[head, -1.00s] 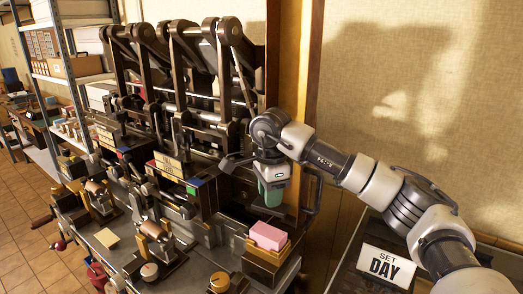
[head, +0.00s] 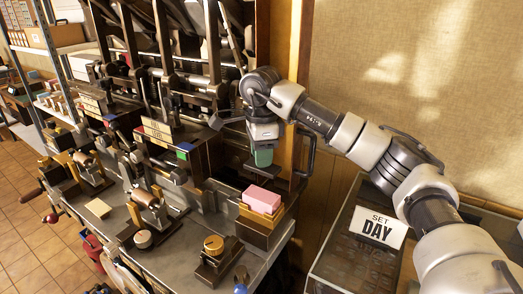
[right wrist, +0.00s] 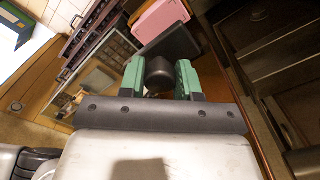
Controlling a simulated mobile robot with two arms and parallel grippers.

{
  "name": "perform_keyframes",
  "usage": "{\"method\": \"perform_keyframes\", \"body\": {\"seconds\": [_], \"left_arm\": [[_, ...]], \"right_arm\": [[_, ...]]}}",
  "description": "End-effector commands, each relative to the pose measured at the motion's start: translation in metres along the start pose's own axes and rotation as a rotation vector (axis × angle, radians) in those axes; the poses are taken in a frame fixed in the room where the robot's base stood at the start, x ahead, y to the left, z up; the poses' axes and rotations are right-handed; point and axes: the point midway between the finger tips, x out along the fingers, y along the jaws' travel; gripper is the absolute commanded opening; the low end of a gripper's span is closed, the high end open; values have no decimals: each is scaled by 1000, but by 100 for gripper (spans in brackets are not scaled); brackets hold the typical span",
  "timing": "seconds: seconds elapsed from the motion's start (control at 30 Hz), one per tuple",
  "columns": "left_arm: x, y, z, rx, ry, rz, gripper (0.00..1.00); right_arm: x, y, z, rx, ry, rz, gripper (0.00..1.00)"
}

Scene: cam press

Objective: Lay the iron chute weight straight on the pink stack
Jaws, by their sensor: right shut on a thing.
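The pink stack (head: 264,198) sits in a wooden holder (head: 258,221) at the front right corner of the press bench. My right gripper (head: 262,157) is above and slightly behind it, with green fingers pointing down. It is shut on the iron chute weight (head: 257,172), a dark flat plate with a round knob. In the right wrist view the knob (right wrist: 159,72) is between the green fingers, and the plate hides part of the pink stack (right wrist: 158,20). The weight is apart from the stack in the head view. My left gripper is not in view.
The dark press (head: 160,90) with its levers stands behind and left. A brass-topped block (head: 213,245) is in front of the holder. A black handle (head: 306,150) is close right of the gripper.

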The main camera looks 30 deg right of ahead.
Motion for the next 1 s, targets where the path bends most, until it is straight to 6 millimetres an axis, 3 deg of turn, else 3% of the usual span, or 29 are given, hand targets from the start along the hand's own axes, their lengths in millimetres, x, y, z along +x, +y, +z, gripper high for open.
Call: {"method": "perform_keyframes", "body": {"seconds": [0.6, 1.0], "left_arm": [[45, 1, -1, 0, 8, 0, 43], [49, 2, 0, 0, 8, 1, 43]], "right_arm": [[62, 0, 0, 0, -1, -2, 0], [71, 0, 0, 0, -1, -2, 0]]}}
